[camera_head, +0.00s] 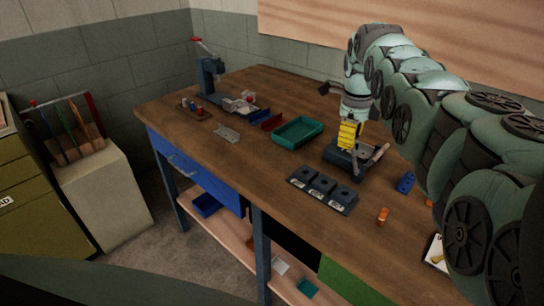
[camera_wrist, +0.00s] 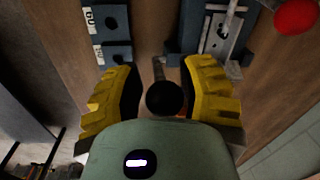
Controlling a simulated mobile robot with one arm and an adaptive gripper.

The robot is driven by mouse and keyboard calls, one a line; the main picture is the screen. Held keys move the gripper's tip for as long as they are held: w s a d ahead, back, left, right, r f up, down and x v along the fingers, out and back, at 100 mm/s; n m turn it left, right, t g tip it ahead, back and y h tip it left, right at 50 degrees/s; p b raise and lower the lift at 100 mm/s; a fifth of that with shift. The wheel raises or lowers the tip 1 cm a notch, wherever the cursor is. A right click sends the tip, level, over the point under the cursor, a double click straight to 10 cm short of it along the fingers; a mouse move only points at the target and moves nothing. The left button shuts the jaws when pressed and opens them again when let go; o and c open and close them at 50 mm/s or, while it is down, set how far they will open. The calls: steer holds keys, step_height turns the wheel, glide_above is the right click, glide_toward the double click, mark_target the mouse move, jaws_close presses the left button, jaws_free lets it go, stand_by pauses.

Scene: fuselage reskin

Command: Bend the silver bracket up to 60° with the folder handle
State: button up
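My gripper (camera_head: 348,134) has yellow fingers and is low over the dark folder (camera_head: 348,158) in the head view. In the wrist view the yellow fingers (camera_wrist: 162,92) stand apart. A black ball knob (camera_wrist: 164,98) shows between them, with gaps on both sides. A silver piece with a hole, perhaps the bracket (camera_wrist: 220,36), lies in a dark fixture at the top of the wrist view; its bend cannot be judged. A pale lever (camera_head: 378,156) sticks up at the folder's right side. A flat silver plate (camera_head: 227,133) lies left on the bench.
A dark block (camera_head: 322,190) with several labelled sockets lies in front of the folder. A green tray (camera_head: 298,131) is to its left. A blue block (camera_head: 405,182) and an orange piece (camera_head: 383,215) are to the right. A red ball (camera_wrist: 297,15) shows at the wrist view's top right.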

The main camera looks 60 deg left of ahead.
steer(key=shift+d+r, duration=0.1)
steer(key=shift+r, duration=0.2)
steer(key=r, duration=0.7)
steer(key=s+r, duration=0.1)
steer(key=r, duration=0.3)
steer(key=shift+d+r, duration=0.1)
steer(key=shift+r, duration=0.1)
steer(key=shift+w, duration=0.2)
